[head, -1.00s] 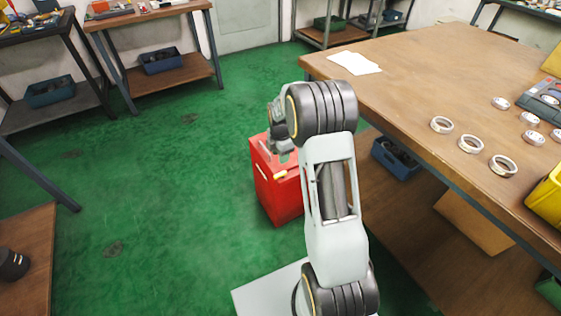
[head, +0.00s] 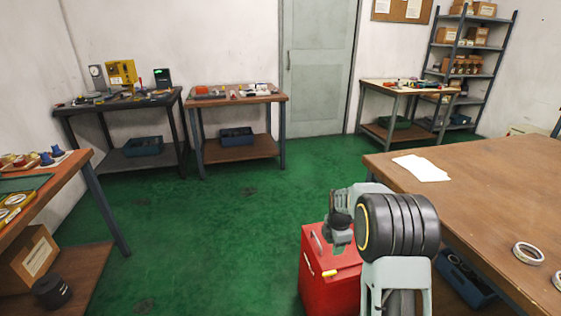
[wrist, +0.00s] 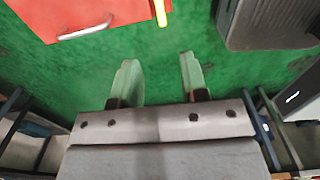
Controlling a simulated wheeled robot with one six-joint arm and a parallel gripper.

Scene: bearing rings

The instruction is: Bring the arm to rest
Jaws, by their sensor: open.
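My arm (head: 400,230) is bent in the lower right of the head view, beside the wooden table on its right. My gripper (wrist: 160,70) shows in the wrist view with its two fingers apart and nothing between them; green floor shows beyond. In the head view the fingers are hard to make out, being near the dark joint of my wrist. A red box (head: 328,290) with a pale handle and a yellow strip stands on the floor below my wrist; its top also shows in the wrist view (wrist: 85,15). My gripper appears apart from it.
The wooden table (head: 480,190) fills the right, with white paper (head: 421,168) and rings (head: 528,253) on it. A blue bin (head: 462,280) sits beneath. Workbenches stand at the back and left. The green floor (head: 210,230) at the middle left is clear.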

